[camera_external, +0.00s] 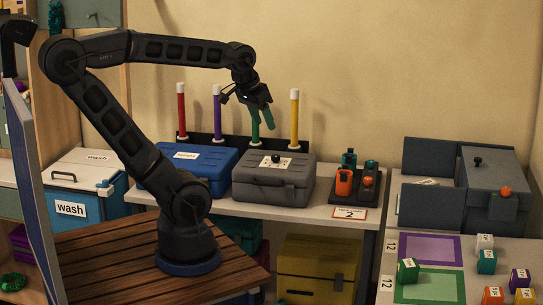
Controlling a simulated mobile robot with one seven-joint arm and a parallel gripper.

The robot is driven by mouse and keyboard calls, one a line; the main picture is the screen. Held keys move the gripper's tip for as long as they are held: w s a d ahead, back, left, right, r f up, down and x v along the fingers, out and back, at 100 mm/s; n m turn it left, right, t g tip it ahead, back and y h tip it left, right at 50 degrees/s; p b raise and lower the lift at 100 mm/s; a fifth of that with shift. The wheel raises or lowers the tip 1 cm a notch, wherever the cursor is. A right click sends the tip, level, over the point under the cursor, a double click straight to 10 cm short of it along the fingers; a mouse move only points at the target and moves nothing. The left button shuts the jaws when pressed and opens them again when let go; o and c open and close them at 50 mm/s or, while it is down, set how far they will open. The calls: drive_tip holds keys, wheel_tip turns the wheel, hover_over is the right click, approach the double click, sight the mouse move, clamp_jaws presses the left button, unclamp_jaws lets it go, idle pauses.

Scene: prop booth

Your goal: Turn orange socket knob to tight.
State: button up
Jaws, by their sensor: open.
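An orange block-like piece (344,182) with a dark top stands at the front left of a small dark base (355,199). A small orange-red knob (506,192) also sits on the grey box at the right. I cannot tell which of the two orange things is the socket knob, nor read a tight mark. My gripper (261,126) is open and points down above the grey case, left of and higher than the dark base. It appears empty and touches neither orange thing.
Red, purple, green and yellow rods (295,118) stand upright behind the blue case (187,169) and grey case (273,179). A card marked 2 (348,213) lies before the dark base. Small coloured cubes and mats occupy the right table. Air above the dark base looks clear.

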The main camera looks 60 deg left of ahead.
drive_tip(key=w+a+r+n+g, duration=0.15)
drive_tip(key=w+n, duration=0.35)
drive_tip(key=w, duration=0.9)
drive_tip(key=n+g, duration=0.3)
drive_tip(key=n, duration=0.9)
hover_over(368, 178)
wheel_tip(368, 178, down, 24)
drive_tip(key=f, duration=0.1)
wheel_tip(368, 178, down, 10)
drive_tip(key=shift+s+d+r, duration=0.1)
drive_tip(key=shift+d, duration=0.05)
drive_tip(key=c, duration=1)
drive_tip(key=shift+o, duration=0.2)
